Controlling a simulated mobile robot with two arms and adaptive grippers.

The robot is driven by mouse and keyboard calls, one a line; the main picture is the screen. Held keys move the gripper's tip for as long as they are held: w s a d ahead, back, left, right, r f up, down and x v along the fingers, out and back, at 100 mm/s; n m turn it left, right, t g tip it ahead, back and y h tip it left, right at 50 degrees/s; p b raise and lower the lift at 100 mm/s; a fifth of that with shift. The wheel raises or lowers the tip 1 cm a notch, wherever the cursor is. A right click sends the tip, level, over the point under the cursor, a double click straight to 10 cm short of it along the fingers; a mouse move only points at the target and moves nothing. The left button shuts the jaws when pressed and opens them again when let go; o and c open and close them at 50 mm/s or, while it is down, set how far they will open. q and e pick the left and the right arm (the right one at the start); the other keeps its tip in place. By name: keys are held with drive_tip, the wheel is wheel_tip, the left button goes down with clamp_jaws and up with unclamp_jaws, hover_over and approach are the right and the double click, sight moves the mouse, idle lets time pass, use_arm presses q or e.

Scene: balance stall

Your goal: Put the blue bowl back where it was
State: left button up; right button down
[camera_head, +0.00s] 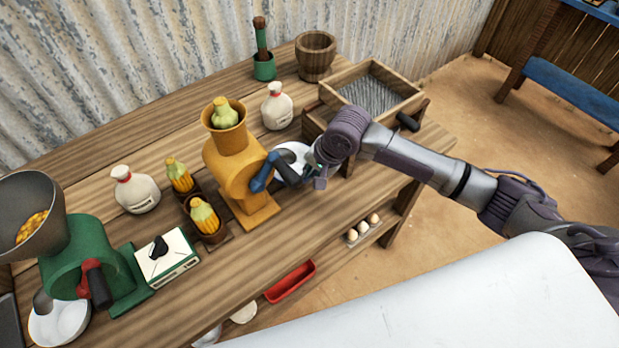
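I see no clearly blue bowl. A white bowl or dish (293,152) stands on the table just right of the yellow grinder (232,173), partly hidden by my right gripper (315,177). My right gripper is over the table's front side, close to this bowl and to the grinder's blue crank handle (262,178). Whether it touches either one, and whether its fingers are open or shut, I cannot tell. Another white bowl (60,322) sits under the green grinder (78,255) at the left. My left gripper is not in view.
White bottles (135,190) (277,107), corn in holders (207,222) and a white-green box (166,257) crowd the wooden table. A wooden box with a ridged grey surface (372,95) stands behind my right arm. A red tray (290,282) and eggs (361,230) lie below.

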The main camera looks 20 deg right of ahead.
drive_tip(key=shift+s+f, duration=0.1)
drive_tip(key=shift+f, duration=1.15)
drive_tip(key=c, duration=1.3)
unclamp_jaws()
drive_tip(key=shift+f, duration=0.15)
drive_tip(key=v, duration=1.2)
